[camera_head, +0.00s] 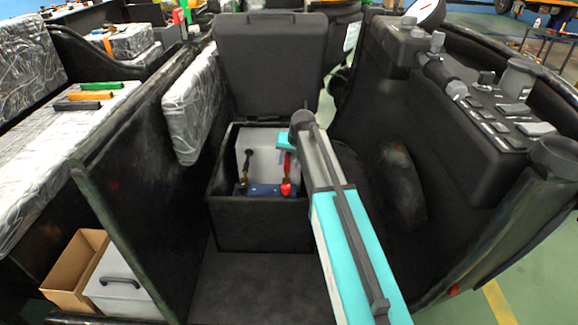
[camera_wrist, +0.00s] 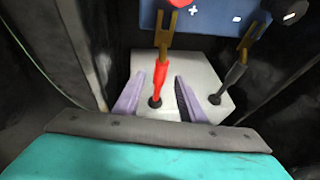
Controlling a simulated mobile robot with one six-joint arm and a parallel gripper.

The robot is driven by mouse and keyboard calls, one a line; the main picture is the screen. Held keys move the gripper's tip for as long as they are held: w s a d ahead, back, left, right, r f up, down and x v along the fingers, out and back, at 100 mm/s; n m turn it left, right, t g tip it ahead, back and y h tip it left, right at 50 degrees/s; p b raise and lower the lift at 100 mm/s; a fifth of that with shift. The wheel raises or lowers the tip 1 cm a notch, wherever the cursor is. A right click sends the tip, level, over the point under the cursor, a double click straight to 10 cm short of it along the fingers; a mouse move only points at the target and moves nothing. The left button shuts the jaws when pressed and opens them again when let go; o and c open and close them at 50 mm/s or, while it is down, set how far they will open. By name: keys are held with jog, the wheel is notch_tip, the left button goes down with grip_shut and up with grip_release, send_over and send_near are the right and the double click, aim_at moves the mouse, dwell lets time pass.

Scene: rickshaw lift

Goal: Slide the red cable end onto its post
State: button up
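The red cable end (camera_wrist: 160,72) has a brass fork that points up toward the red post (camera_wrist: 180,3), marked plus, on the blue battery (camera_wrist: 215,18). The fork looks just short of the post or beside it; I cannot tell whether they touch. My gripper (camera_wrist: 160,82) is open, with one purple finger on each side of the red cable and a gap visible on both sides. In the head view the red cable end (camera_head: 287,164) stands above the red post (camera_head: 286,190), and my arm partly covers my gripper (camera_head: 286,142).
A black cable end (camera_wrist: 240,65) with a brass fork stands to the right, near the black post (camera_wrist: 290,8). A white block (camera_wrist: 205,75) lies behind the cables. The battery sits in a dark box (camera_head: 258,225) with an upright lid (camera_head: 270,60) and close walls.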

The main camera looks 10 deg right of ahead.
aim_at(287, 167)
jog(key=shift+x, duration=1.4)
grip_shut()
